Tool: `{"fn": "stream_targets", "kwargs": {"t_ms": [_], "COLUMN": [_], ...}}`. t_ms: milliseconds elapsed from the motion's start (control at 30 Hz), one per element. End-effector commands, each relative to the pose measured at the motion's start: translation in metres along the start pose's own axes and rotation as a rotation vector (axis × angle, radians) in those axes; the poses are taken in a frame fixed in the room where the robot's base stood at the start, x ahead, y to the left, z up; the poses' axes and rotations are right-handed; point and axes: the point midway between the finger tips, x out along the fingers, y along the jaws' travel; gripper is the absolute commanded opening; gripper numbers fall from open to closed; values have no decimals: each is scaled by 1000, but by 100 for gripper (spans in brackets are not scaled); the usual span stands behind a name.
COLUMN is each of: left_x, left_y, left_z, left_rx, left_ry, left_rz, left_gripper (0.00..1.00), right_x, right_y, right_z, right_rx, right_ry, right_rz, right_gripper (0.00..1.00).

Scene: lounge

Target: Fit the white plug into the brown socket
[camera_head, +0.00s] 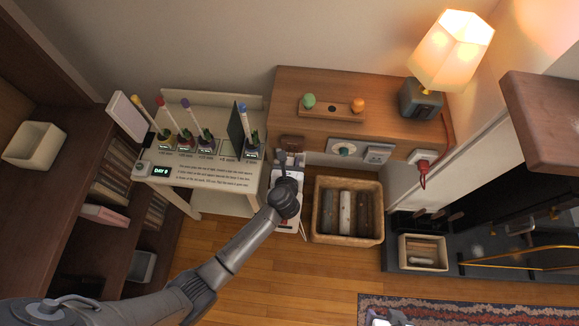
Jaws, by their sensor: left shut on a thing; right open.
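My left gripper (288,160) is shut beside the left end of the wooden console, its arm reaching in from the lower left. The thing in its jaws is mostly hidden by the fingers and wrist; it seems to be the white plug, but its shape is unclear. A small brown block (292,142), apparently the brown socket, is at the console's left edge, just beyond the fingertips. I cannot tell whether the held thing touches it. My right gripper (388,318) shows only in part at the bottom edge, over the rug, and is open.
The wooden console (390,127) carries a lit lamp (452,50). A red plug and cord (423,168) hang at its right. A wicker basket (346,239) of logs stands below. The floor in front is clear.

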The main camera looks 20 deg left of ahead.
Motion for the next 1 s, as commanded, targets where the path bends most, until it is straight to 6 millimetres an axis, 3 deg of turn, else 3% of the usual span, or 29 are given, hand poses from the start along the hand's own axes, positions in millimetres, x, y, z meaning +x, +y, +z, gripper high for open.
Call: {"fn": "stream_targets", "kwargs": {"t_ms": [233,1000], "left_x": [12,14], "left_y": [0,0], "left_z": [4,7], "left_rx": [0,0], "left_ry": [-2,0], "left_rz": [0,-1], "left_gripper": [9,9], "right_x": [5,1], "right_y": [0,-2], "right_z": [2,-1], "right_rx": [1,8], "right_ry": [1,3], "right_rz": [-1,-7], "right_gripper": [62,62]}}
